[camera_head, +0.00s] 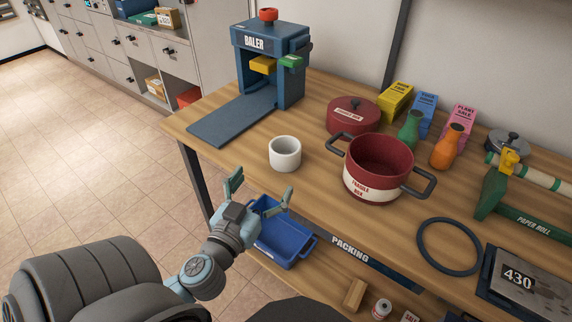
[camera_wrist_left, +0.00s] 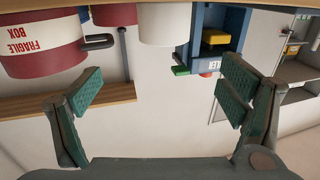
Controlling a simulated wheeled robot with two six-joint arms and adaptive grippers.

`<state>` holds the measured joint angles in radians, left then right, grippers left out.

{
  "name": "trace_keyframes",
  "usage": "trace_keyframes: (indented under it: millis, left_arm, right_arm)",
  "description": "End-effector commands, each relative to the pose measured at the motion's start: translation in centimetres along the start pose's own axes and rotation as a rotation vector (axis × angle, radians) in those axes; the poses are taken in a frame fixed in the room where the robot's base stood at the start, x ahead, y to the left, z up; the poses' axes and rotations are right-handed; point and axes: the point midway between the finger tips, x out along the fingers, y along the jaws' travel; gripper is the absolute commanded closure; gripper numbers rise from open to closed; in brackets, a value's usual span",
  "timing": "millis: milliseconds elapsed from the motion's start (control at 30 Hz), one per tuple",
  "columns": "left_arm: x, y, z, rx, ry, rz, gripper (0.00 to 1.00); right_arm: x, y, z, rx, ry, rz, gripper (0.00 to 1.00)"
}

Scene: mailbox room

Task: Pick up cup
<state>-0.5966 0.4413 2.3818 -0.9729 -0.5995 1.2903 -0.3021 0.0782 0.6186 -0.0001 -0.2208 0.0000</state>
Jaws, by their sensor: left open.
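A white cup (camera_head: 285,154) stands upright on the wooden packing table (camera_head: 315,182), left of the red pot. It also shows at the top of the left wrist view (camera_wrist_left: 163,24), upside down in that picture and partly cut off. My left gripper (camera_head: 259,192) is open and empty, in front of the table's near edge and short of the cup. In the left wrist view its green finger pads (camera_wrist_left: 160,95) are spread wide with nothing between them. My right gripper does not show.
A red pot (camera_head: 378,165) with black handles stands right of the cup. A blue baler (camera_head: 271,62) with a ramp stands behind it at left. Lid, bottles and small boxes crowd the back right. A blue bin (camera_head: 283,243) sits below the table edge.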

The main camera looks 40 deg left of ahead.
Motion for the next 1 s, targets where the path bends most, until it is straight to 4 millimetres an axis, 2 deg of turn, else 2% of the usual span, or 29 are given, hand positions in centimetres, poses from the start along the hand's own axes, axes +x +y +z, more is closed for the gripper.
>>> trace_keyframes:
  millis: [33,200,467,600,700,867,1000]
  left_arm:
    - [1.1,0.0,-0.7,-0.002,0.007,-0.001,0.11]
    - [5.7,-0.1,-0.8,-0.002,0.006,-0.003,0.11]
    - [9.7,-0.4,-0.1,-0.001,0.002,-0.003,0.11]
    - [12.4,-0.6,0.1,-0.002,0.001,-0.003,0.11]
    - [13.2,-0.6,0.3,-0.002,-0.001,-0.001,0.11]
    - [13.3,-0.6,0.3,-0.001,-0.001,0.0,0.11]
    - [13.3,-0.6,0.3,-0.001,-0.001,0.0,0.3]
  right_arm:
    - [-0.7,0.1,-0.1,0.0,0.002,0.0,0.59]
    - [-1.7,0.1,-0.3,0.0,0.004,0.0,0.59]
    - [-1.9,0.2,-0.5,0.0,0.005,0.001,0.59]
    - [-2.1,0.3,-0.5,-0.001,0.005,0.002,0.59]
    - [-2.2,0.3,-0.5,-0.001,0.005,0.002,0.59]
    - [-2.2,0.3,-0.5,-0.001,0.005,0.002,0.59]
    - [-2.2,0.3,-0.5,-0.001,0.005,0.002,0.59]
